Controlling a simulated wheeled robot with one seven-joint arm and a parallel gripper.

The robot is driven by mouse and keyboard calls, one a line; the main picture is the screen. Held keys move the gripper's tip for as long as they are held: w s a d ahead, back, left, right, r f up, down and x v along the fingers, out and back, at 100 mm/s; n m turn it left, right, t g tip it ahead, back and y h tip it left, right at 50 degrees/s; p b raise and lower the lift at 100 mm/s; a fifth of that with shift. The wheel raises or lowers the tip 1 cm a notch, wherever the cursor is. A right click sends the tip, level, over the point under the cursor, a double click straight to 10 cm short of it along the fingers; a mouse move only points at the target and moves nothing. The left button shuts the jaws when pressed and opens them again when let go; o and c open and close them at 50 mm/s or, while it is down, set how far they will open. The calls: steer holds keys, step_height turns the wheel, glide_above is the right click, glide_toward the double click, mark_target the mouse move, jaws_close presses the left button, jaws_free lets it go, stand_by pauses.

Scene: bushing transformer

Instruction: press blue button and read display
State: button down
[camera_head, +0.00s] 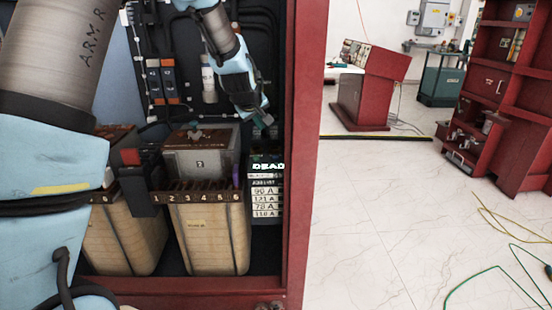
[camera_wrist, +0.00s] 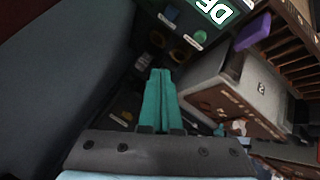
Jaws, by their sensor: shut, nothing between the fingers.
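The display (camera_head: 268,166) reads "DEAD" in pale letters, on a dark panel at the right side of the open red cabinet. In the wrist view, part of the display (camera_wrist: 214,10) shows the letters "DE" on green. My gripper (camera_wrist: 161,72) has its two teal fingers together with nothing between them. In the head view my gripper (camera_head: 264,120) is above the display panel. The fingers point toward a dark panel with round controls, one of them green (camera_wrist: 201,35).
A grey box marked 2 (camera_head: 200,163) stands close to my fingers, left of the display. A purple piece (camera_wrist: 252,33) sticks out near it. The red cabinet frame (camera_head: 307,150) bounds the right side. Below the display, a label lists values in A (camera_head: 265,202).

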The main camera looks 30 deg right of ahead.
glide_above(275, 161)
steer(key=shift+s+h, duration=0.1)
steer(key=shift+h, duration=0.2)
step_height(275, 161, down, 9)
steer(key=b, duration=0.6)
steer(key=shift+r, duration=0.1)
stand_by(2.0)
steer(key=shift+f+b, duration=0.4)
steer(key=shift+b, duration=0.05)
steer(key=shift+f+b, duration=0.35)
steer(key=shift+f, duration=0.15)
stand_by(0.5)
stand_by(0.3)
steer(key=shift+r+p, duration=0.65)
steer(key=shift+r, duration=0.3)
